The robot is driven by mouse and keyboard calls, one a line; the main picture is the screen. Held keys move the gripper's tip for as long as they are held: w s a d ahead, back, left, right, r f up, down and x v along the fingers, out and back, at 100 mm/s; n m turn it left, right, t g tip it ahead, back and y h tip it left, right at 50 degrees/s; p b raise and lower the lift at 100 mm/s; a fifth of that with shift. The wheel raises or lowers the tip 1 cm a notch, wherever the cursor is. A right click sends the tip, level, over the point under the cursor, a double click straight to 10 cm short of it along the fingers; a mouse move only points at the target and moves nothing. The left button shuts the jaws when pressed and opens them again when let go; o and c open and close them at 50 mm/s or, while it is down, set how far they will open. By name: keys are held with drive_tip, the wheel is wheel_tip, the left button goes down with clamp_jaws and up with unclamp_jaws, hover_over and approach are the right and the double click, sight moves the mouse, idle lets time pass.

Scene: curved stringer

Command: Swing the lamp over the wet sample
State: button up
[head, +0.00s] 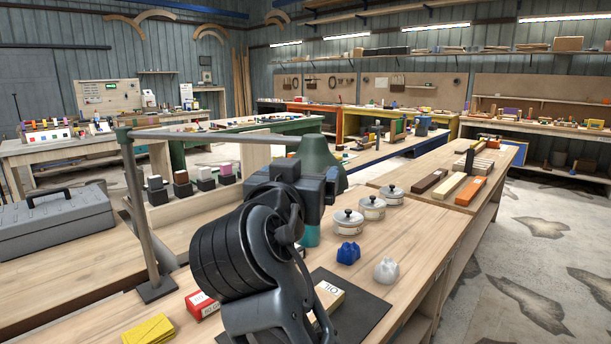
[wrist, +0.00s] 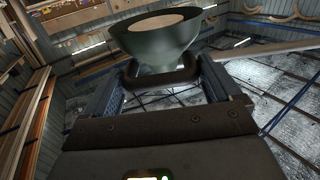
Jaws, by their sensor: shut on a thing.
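The lamp has a green cone shade (head: 318,156) on a long grey arm (head: 215,135) from an upright post (head: 142,215) on the bench. In the wrist view the shade (wrist: 155,45) shows its pale open face, with a dark handle loop (wrist: 160,79) beside it. My gripper (wrist: 165,88) is shut on that handle, one finger on each side. In the head view my arm and wrist cover part of the shade and the bench below. I cannot tell which thing is the wet sample.
Lidded pots (head: 372,207), a blue lump (head: 348,253) and a white lump (head: 387,270) stand right of my arm. A dark mat (head: 365,310), an OIL-labelled block (head: 327,296), a red box (head: 200,304) and yellow pads (head: 148,331) lie near. A grey toolbox (head: 55,222) stands left.

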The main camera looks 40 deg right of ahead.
drive_tip(key=o, duration=1.2)
drive_tip(key=b+v, duration=0.1)
drive_tip(key=v, duration=0.6)
drive_tip(key=shift+s+a, duration=0.2)
drive_tip(key=shift+a, duration=0.15)
